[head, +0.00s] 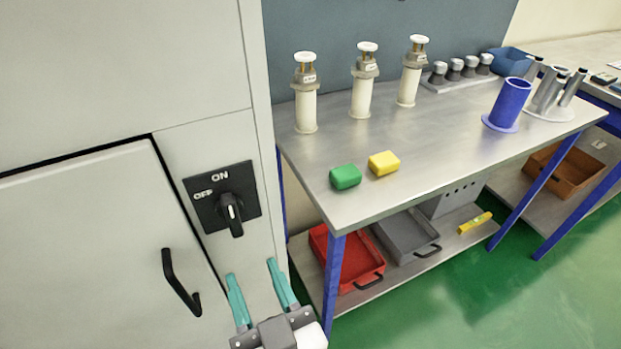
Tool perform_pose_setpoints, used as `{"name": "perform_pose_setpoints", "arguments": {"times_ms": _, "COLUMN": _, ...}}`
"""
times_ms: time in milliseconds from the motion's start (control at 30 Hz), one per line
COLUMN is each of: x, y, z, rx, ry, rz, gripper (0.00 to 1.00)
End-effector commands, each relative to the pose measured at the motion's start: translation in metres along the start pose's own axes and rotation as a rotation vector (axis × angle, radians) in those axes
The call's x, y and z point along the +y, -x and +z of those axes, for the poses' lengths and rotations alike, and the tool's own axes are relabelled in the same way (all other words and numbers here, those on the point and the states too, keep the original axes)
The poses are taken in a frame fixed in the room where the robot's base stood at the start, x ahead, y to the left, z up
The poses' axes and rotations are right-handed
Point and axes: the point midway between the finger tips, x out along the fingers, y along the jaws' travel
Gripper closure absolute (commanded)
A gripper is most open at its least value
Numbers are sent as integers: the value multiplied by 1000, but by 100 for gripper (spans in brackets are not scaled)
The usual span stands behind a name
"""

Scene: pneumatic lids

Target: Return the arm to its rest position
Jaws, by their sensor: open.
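My gripper (257,290) shows at the bottom of the head view, its two teal fingers spread apart and pointing up. Nothing is between the fingers. It is in front of a grey cabinet (110,60), below a black rotary switch (222,195) marked ON and OFF. The switch handle points downward. The rest of my arm is out of the picture.
A black door handle (181,284) is left of my gripper. A steel table (430,160) to the right bears several white cylinders, a green block (345,177), a yellow block (384,163) and a blue cylinder (508,104). Red (321,250) and grey trays (385,240) sit below.

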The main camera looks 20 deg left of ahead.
Motion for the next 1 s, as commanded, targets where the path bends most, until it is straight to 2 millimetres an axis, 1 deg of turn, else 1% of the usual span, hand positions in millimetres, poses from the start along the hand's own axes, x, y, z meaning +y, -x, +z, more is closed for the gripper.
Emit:
{"name": "perform_pose_setpoints", "arguments": {"times_ms": 133, "x": 2, "y": 0, "z": 1, "rx": -4, "ry": 0, "rz": 4, "gripper": 53}}
{"name": "perform_pose_setpoints", "arguments": {"times_ms": 167, "x": 6, "y": 1, "z": 3, "rx": -13, "ry": 0, "rz": 12, "gripper": 53}}
{"name": "perform_pose_setpoints", "arguments": {"times_ms": 233, "x": 21, "y": 3, "z": 11, "rx": -53, "ry": -1, "rz": 46, "gripper": 53}}
{"name": "perform_pose_setpoints", "arguments": {"times_ms": 267, "x": 31, "y": 6, "z": 16, "rx": -79, "ry": -3, "rz": 68, "gripper": 53}}
{"name": "perform_pose_setpoints", "arguments": {"times_ms": 367, "x": 76, "y": 21, "z": 43, "rx": -205, "ry": -18, "rz": 169, "gripper": 53}}
{"name": "perform_pose_setpoints", "arguments": {"times_ms": 400, "x": 97, "y": 31, "z": 56, "rx": -269, "ry": -27, "rz": 217, "gripper": 53}}
{"name": "perform_pose_setpoints", "arguments": {"times_ms": 467, "x": 128, "y": 51, "z": 77, "rx": -369, "ry": -48, "rz": 290, "gripper": 53}}
{"name": "perform_pose_setpoints", "arguments": {"times_ms": 500, "x": 146, "y": 67, "z": 91, "rx": -437, "ry": -66, "rz": 335, "gripper": 53}}
{"name": "perform_pose_setpoints", "arguments": {"times_ms": 567, "x": 172, "y": 94, "z": 111, "rx": -540, "ry": -96, "rz": 401, "gripper": 53}}
{"name": "perform_pose_setpoints", "arguments": {"times_ms": 600, "x": 187, "y": 113, "z": 124, "rx": -607, "ry": -121, "rz": 444, "gripper": 53}}
{"name": "perform_pose_setpoints", "arguments": {"times_ms": 667, "x": 206, "y": 146, "z": 142, "rx": -711, "ry": -163, "rz": 504, "gripper": 53}}
{"name": "perform_pose_setpoints", "arguments": {"times_ms": 700, "x": 216, "y": 169, "z": 153, "rx": -778, "ry": -195, "rz": 541, "gripper": 53}}
{"name": "perform_pose_setpoints", "arguments": {"times_ms": 733, "x": 222, "y": 188, "z": 162, "rx": -831, "ry": -222, "rz": 568, "gripper": 53}}
{"name": "perform_pose_setpoints", "arguments": {"times_ms": 767, "x": 227, "y": 206, "z": 169, "rx": -882, "ry": -250, "rz": 592, "gripper": 53}}
{"name": "perform_pose_setpoints", "arguments": {"times_ms": 800, "x": 232, "y": 232, "z": 178, "rx": -949, "ry": -291, "rz": 625, "gripper": 53}}
{"name": "perform_pose_setpoints", "arguments": {"times_ms": 867, "x": 234, "y": 269, "z": 190, "rx": -1046, "ry": -354, "rz": 664, "gripper": 53}}
{"name": "perform_pose_setpoints", "arguments": {"times_ms": 900, "x": 233, "y": 293, "z": 196, "rx": -1105, "ry": -399, "rz": 685, "gripper": 53}}
{"name": "perform_pose_setpoints", "arguments": {"times_ms": 1000, "x": 226, "y": 343, "z": 207, "rx": -1228, "ry": -501, "rz": 720, "gripper": 53}}
